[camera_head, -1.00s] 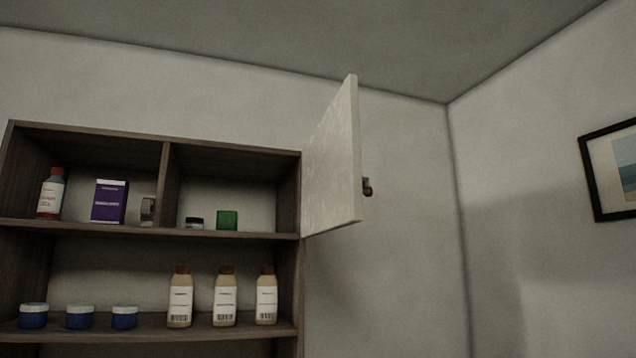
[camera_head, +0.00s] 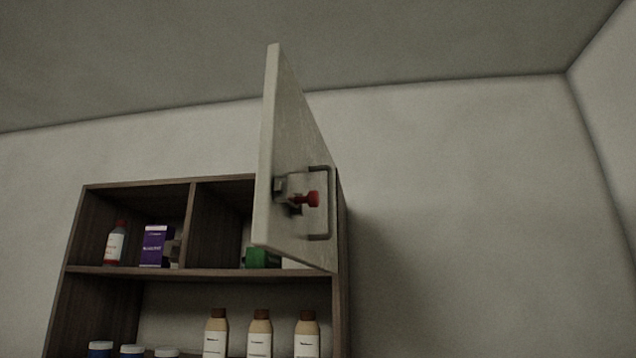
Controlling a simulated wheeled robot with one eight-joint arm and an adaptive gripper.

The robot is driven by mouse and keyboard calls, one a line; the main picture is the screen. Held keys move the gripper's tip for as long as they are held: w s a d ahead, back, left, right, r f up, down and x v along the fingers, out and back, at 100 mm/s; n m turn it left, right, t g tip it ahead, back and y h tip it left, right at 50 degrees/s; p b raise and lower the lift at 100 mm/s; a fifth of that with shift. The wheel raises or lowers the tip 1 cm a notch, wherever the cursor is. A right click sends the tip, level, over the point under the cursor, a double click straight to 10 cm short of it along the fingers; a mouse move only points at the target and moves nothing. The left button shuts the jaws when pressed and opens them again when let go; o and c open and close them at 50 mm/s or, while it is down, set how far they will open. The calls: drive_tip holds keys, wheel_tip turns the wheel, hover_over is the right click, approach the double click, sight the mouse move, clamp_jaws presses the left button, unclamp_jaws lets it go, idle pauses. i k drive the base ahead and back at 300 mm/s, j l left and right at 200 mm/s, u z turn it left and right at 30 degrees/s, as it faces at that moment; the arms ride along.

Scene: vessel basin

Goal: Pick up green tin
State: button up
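The green tin (camera_head: 262,258) stands on the upper shelf, in the right compartment of the wall cabinet (camera_head: 250,274). The open cabinet door (camera_head: 275,150) covers part of it from this viewpoint. My gripper is not in view.
The light door stands open at the cabinet's right side, with a metal handle (camera_head: 328,205) and a latch with a red knob (camera_head: 311,199). A red-capped bottle (camera_head: 115,244) and a purple box (camera_head: 156,245) share the upper left compartment. Several brown-capped bottles (camera_head: 259,336) stand below.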

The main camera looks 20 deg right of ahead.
sight(256, 257)
drive_tip(key=z, duration=0.65)
drive_tip(key=j+z, duration=1.45)
drive_tip(key=k+j+z, duration=0.15)
drive_tip(key=j+z, duration=0.15)
drive_tip(key=z, duration=0.15)
